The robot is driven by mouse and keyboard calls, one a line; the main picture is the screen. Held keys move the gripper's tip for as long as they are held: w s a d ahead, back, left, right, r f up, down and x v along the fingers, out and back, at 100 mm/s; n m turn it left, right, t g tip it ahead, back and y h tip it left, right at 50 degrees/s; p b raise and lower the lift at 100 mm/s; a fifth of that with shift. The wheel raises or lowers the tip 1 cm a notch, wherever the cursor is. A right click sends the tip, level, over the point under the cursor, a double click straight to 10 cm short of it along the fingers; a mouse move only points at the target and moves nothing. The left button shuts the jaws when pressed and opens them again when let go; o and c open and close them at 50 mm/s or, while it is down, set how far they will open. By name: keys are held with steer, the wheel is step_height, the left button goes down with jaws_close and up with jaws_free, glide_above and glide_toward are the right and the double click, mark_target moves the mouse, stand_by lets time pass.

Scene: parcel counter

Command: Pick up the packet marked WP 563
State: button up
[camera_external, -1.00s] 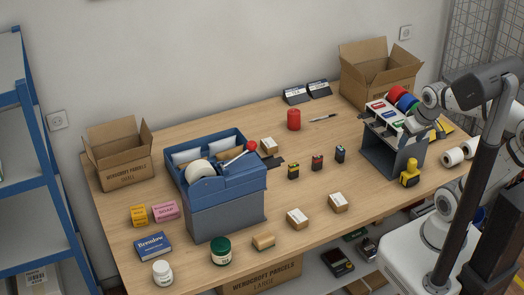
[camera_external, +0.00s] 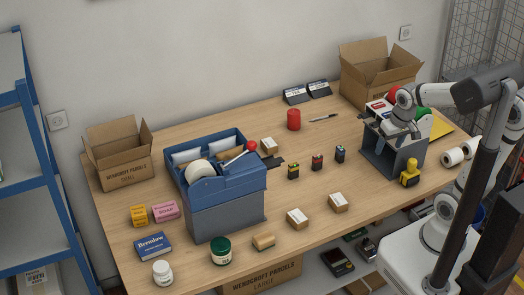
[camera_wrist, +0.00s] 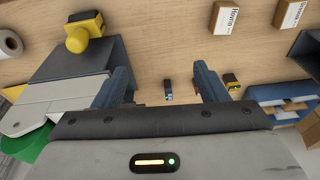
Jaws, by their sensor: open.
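Small brown packets with white labels lie on the table: one at the front middle (camera_external: 297,218), one right of it (camera_external: 338,202), and one behind the blue bin (camera_external: 269,146). A plainer brown packet (camera_external: 263,241) lies near the front edge. The wrist view shows two labelled packets at the top, one in the middle (camera_wrist: 227,18) and one at the right (camera_wrist: 288,18). I cannot read WP 563 on any of them.
The grey stand (camera_external: 386,160) is close to my gripper, with a yellow-topped item (camera_external: 410,173) in front. Several small dark items, one red-topped (camera_external: 317,162), stand mid-table. The blue bin (camera_external: 215,190) stands left. Open cartons (camera_external: 120,160) (camera_external: 378,75) stand at the back.

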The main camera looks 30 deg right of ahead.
steer(key=w+a+f+g+b, duration=0.1)
steer(key=w+a+f, duration=0.2)
steer(key=a+f, duration=0.25)
steer(key=g+b, duration=0.1)
glide_above(339, 199)
steer(key=shift+m, duration=0.3)
steer(key=f, duration=0.6)
steer(key=shift+w+d+f, duration=0.3)
steer(key=shift+a+f, duration=0.2)
steer(key=shift+f, duration=0.05)
steer(key=f, duration=0.7)
steer(key=shift+s+a+f+p, duration=0.15)
steer(key=shift+s+f+p, duration=0.15)
steer(key=shift+p, duration=0.1)
steer(key=c, duration=1.1)
